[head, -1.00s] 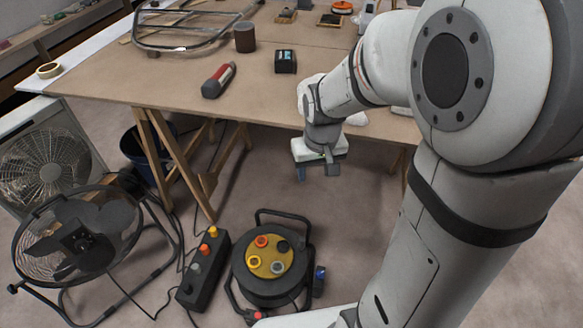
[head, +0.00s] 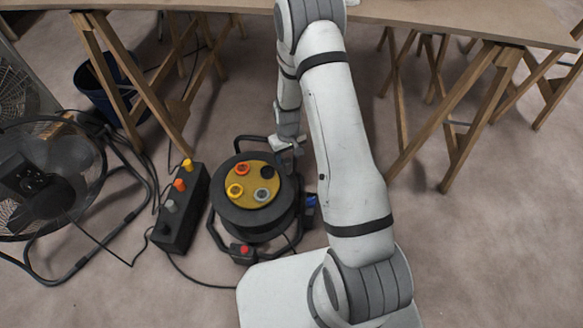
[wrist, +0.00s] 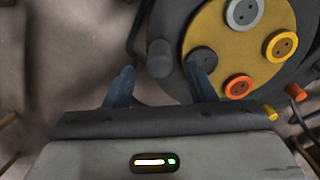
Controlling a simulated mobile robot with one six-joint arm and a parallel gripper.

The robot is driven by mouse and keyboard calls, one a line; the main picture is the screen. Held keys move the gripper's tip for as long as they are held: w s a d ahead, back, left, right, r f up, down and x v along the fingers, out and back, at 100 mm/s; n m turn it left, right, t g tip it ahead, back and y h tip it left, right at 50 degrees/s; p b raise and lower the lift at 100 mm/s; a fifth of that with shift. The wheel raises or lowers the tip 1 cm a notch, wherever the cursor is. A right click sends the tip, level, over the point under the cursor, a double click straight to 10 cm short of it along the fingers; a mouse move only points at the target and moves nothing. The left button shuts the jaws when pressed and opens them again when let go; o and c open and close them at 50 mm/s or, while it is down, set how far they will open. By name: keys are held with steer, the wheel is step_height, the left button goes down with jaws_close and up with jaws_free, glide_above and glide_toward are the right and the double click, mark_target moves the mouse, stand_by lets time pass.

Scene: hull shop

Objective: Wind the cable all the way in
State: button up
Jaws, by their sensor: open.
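The black cable reel (head: 255,222) stands on the floor in the head view, with a gold face holding several coloured sockets. Its face also fills the upper right of the wrist view (wrist: 225,50). Black cable (head: 190,277) lies on the floor from near the reel's foot towards the socket box. My gripper (wrist: 160,88) is open, its blue fingers apart and empty. A dark round knob (wrist: 159,58) shows just beyond the gap between the fingers; I cannot tell if they touch it.
A black socket box (head: 181,208) with coloured sockets stands left of the reel. A black floor fan (head: 40,185) and a dark blue bucket (head: 98,92) are farther left. Wooden trestles (head: 450,115) hold up the bench behind.

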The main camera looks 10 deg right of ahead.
mark_target(288, 161)
step_height(288, 161, down, 6)
steer(key=shift+b, duration=1)
steer(key=shift+c, duration=0.2)
